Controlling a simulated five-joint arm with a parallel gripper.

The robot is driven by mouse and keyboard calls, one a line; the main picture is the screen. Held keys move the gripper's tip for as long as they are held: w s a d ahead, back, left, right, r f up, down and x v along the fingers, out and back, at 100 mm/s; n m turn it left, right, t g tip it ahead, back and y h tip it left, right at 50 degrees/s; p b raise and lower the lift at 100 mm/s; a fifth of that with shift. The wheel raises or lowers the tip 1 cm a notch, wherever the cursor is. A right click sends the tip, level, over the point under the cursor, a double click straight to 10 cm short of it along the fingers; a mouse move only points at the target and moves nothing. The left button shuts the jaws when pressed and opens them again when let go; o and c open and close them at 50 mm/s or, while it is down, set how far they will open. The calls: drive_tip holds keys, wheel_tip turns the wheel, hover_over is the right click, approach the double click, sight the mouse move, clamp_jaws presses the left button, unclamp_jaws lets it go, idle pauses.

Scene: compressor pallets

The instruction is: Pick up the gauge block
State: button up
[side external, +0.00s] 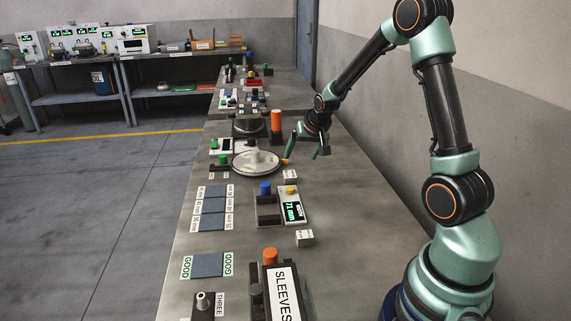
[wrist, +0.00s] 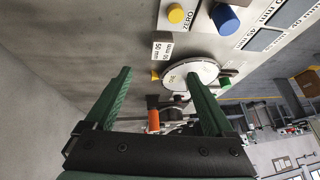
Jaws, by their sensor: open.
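A small white block marked 50 mm (wrist: 162,47) lies on the bench in the wrist view, beside a round pale plate. In the side view, a small white block (side external: 291,176) sits just in front of that plate, and another (side external: 305,238) lies nearer the camera. I cannot tell for certain which is the gauge block. My gripper (side external: 304,150) is open and empty above the bench, behind and to the right of the nearer-to-plate block. In the wrist view, its green fingers (wrist: 160,75) are spread apart, with the marked block beyond the tips.
The round plate (side external: 245,167) has a yellow pointer facing my gripper. An orange cylinder (side external: 276,121) stands behind it. A display unit reading 71 mm (side external: 291,209) and a blue-knobbed fixture (side external: 265,198) stand in front. Blue-grey pads (side external: 211,206) lie left. Bench right of the blocks is clear.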

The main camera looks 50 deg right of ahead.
sight(290, 174)
drive_tip(key=shift+x, duration=6)
drive_tip(key=shift+w+a+r, duration=0.1)
drive_tip(key=shift+w, duration=0.05)
clamp_jaws()
